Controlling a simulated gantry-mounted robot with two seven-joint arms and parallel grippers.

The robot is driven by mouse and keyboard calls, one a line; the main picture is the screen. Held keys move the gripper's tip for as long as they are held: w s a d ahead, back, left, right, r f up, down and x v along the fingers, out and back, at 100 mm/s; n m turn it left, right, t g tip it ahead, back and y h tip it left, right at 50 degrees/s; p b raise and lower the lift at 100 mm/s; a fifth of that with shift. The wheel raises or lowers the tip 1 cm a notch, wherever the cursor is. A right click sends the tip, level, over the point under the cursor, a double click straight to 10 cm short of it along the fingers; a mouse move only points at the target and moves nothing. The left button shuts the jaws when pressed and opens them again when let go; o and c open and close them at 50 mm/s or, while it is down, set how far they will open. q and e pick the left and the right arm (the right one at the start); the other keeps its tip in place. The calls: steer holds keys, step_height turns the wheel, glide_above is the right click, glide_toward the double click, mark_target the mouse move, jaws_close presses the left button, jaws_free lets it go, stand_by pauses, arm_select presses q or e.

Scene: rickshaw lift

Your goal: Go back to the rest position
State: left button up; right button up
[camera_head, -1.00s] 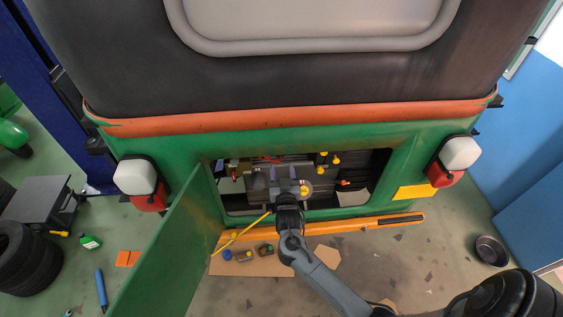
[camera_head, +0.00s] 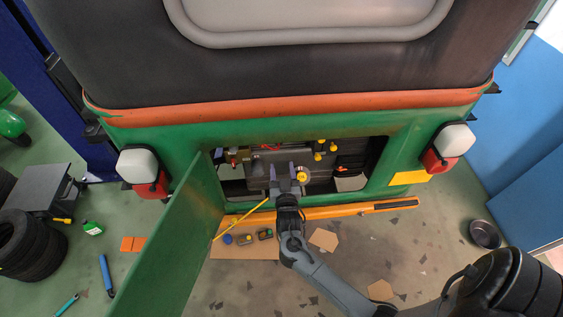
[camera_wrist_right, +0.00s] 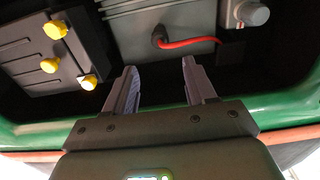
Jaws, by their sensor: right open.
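My right gripper (camera_head: 285,172) is in front of the open rear compartment of the green rickshaw (camera_head: 400,130). Its fingers are apart with nothing between them, and they also show in the right wrist view (camera_wrist_right: 160,82). In that view the fingertips point at the compartment, towards a grey block (camera_wrist_right: 150,35) with a red cable (camera_wrist_right: 188,42). A dark box with yellow caps (camera_wrist_right: 48,66) is at the left there, and a round grey knob (camera_wrist_right: 252,13) is at the upper right. My left gripper does not show.
The green door (camera_head: 175,240) hangs open at the left of the compartment. An orange bumper bar (camera_head: 335,211) runs below the opening. Cardboard (camera_head: 245,252) with small parts lies on the floor.

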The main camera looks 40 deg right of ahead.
steer(key=p+v, duration=0.2)
steer(key=v, duration=0.5)
steer(key=shift+s+a, duration=0.25)
steer(key=shift+s, duration=0.05)
